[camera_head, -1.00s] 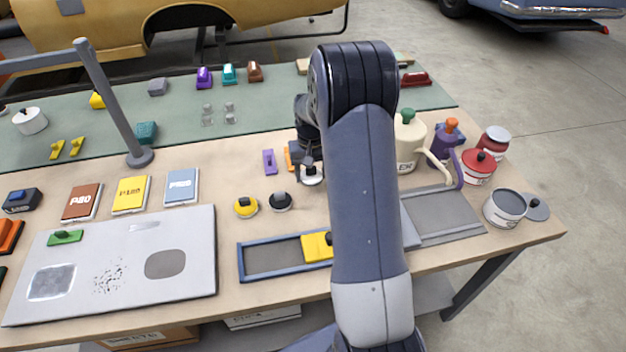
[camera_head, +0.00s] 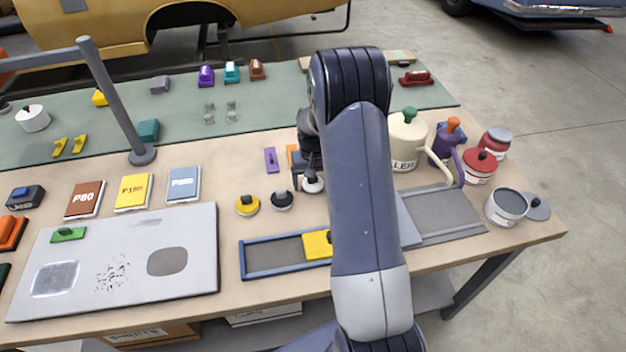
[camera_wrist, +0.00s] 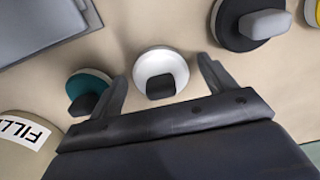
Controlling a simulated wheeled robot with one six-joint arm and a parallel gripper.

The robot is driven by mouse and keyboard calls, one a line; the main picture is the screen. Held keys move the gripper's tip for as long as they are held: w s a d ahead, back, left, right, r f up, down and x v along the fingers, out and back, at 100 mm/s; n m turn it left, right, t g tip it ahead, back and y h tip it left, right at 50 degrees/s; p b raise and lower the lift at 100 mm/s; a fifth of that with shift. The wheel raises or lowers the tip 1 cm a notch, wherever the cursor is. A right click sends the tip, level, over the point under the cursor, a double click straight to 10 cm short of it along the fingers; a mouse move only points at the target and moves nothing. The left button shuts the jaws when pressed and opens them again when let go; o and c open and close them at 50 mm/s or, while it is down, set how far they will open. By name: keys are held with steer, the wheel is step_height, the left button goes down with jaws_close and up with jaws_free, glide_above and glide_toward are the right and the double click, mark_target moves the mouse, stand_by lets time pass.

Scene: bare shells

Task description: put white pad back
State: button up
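The white pad (camera_head: 312,186) is a round disc with a dark knob, low at the table top beside the arm in the head view. In the wrist view the white pad (camera_wrist: 160,65) shows in front of my gripper (camera_wrist: 163,84), its dark knob between the two spread fingertips. My gripper is open, and I see no finger touching the knob. In the head view my gripper (camera_head: 309,174) is right above the pad, partly hidden by my arm. Whether the pad rests on anything but the table is unclear.
A dark round pad (camera_head: 282,200) and a yellow one (camera_head: 247,205) lie to the left. A teal pad (camera_wrist: 88,88) sits close left in the wrist view. A blue-edged tray (camera_head: 270,260) lies in front; a cream filler can (camera_head: 405,145) stands right.

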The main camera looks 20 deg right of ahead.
steer(key=shift+r, duration=0.1)
step_height(320, 180, up, 12)
steer(key=b, duration=0.1)
stand_by(0.5)
